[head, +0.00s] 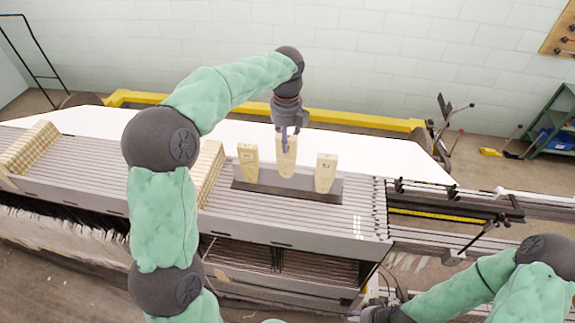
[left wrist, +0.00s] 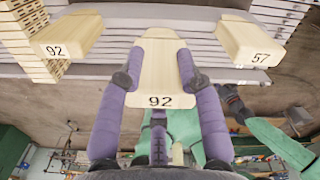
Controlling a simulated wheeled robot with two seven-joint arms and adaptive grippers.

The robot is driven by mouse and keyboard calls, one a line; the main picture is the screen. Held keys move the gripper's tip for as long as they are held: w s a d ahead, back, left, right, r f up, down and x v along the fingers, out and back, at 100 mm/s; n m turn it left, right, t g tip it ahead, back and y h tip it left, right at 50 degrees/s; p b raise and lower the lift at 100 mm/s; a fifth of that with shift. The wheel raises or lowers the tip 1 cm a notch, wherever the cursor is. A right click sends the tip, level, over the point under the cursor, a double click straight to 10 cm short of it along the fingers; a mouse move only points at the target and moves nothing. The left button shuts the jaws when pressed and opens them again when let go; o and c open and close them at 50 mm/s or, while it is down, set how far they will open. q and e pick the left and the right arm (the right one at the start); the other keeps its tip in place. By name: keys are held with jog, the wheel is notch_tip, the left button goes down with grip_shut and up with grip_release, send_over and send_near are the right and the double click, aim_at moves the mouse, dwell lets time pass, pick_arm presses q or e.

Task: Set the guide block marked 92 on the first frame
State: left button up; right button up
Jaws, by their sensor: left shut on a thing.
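My left gripper (head: 285,136) is shut on a pale wooden guide block (head: 286,160); in the left wrist view its purple fingers grip both sides of this block, marked 92 (left wrist: 160,75). The held block is in line with a grey stand (head: 288,190); whether it touches the stand I cannot tell. Left of it is another block (head: 248,166), also marked 92 (left wrist: 68,35) in the left wrist view. Right of it is a block (head: 326,172) marked 57 (left wrist: 247,42). My right gripper (head: 377,313) is partly cut off at the bottom edge; its jaws are unclear.
The stand rests on long grey slatted rails (head: 350,215). Rows of pale wooden blocks (head: 208,172) stand farther left, with another row (head: 30,147) at the far left. A white surface (head: 380,150) and a yellow beam (head: 370,121) lie behind.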

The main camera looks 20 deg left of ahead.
pick_arm(q)
jog(key=shift+r+p, duration=0.4)
jog(key=shift+r, duration=1.65)
